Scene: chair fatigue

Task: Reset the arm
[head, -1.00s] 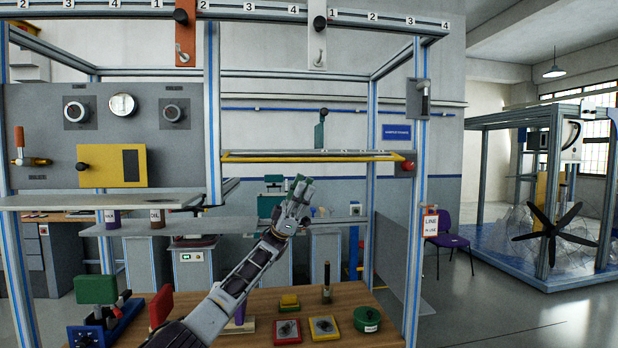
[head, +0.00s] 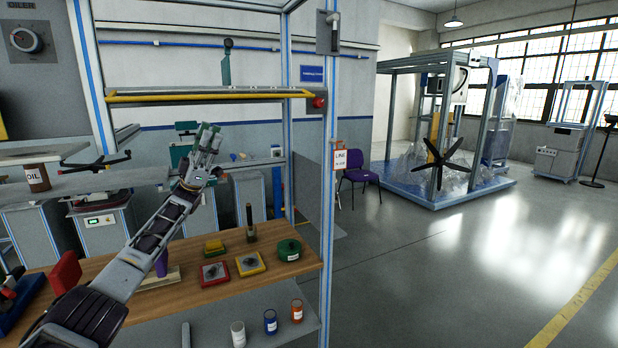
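My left gripper (head: 209,132) is raised at the end of my outstretched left arm, which comes in from the lower left. It is above the far side of the wooden workbench (head: 215,293) and below the yellow-edged rail (head: 205,97) in this view. The fingers point up and away, close together; I cannot tell whether they are open or shut. No held object is visible. A dark green machine (head: 180,153) stands behind, partly hidden by the gripper. My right gripper is not in view.
On the bench are a red block (head: 65,272), a red tray (head: 215,273), a yellow tray (head: 250,264) and a green round tin (head: 289,250). Several cans stand on the lower shelf, including a blue can (head: 270,322). A frame post (head: 327,200) rises at right. Open floor (head: 450,265) lies beyond.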

